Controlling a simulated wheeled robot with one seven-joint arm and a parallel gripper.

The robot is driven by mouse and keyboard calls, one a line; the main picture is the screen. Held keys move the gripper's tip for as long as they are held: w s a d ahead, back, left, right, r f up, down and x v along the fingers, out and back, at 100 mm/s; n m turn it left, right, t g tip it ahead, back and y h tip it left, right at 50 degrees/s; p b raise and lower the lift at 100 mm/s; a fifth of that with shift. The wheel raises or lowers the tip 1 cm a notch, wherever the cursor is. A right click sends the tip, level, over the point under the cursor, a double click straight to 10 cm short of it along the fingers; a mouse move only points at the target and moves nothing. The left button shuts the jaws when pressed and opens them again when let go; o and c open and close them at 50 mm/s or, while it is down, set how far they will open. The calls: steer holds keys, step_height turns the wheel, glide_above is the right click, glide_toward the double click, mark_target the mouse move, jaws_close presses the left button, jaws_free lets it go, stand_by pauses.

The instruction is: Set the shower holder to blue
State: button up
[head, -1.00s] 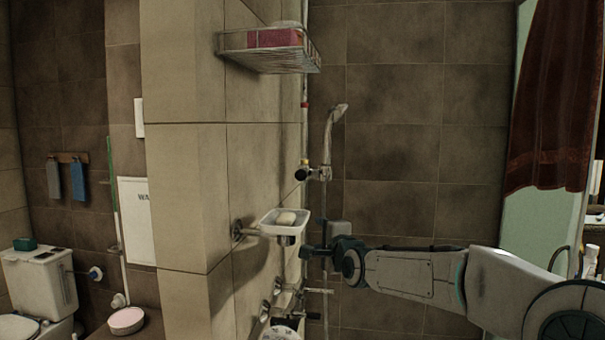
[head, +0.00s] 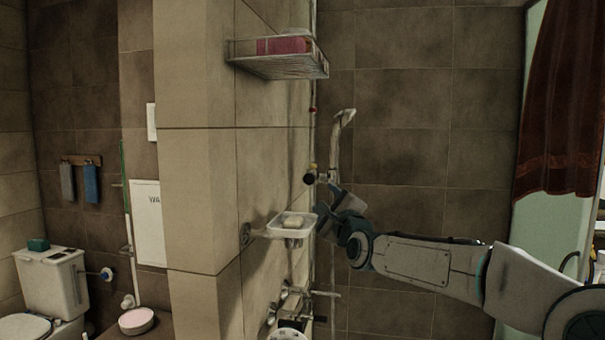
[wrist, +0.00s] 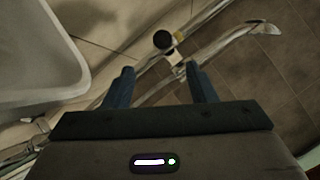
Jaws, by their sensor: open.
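The shower holder (head: 312,178) is on the vertical rail by the wall corner, its dark round knob facing left. The pale hand shower (head: 343,120) sits in it, head up. A small yellow band (head: 313,166) is just above the holder and a red mark (head: 312,109) is higher on the rail. No blue mark is clear. My gripper (head: 324,190) is just below and beside the holder. In the wrist view, my open, empty fingers (wrist: 158,70) point toward the holder knob (wrist: 163,41), which lies beyond the tips, between their lines. The yellow band (wrist: 179,36) shows beside it.
A soap dish (head: 292,226) juts from the wall just left of my gripper; its white edge (wrist: 35,60) fills the wrist view's left. A wire shelf (head: 280,62) is above, taps (head: 290,295) below. The tiled wall right of the rail is bare.

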mark_target(310, 181)
steer(key=shift+p+x, duration=2.7)
steer(key=shift+x, duration=4.15)
steer(key=shift+d+r, duration=0.1)
steer(key=shift+d, duration=0.05)
jaws_close()
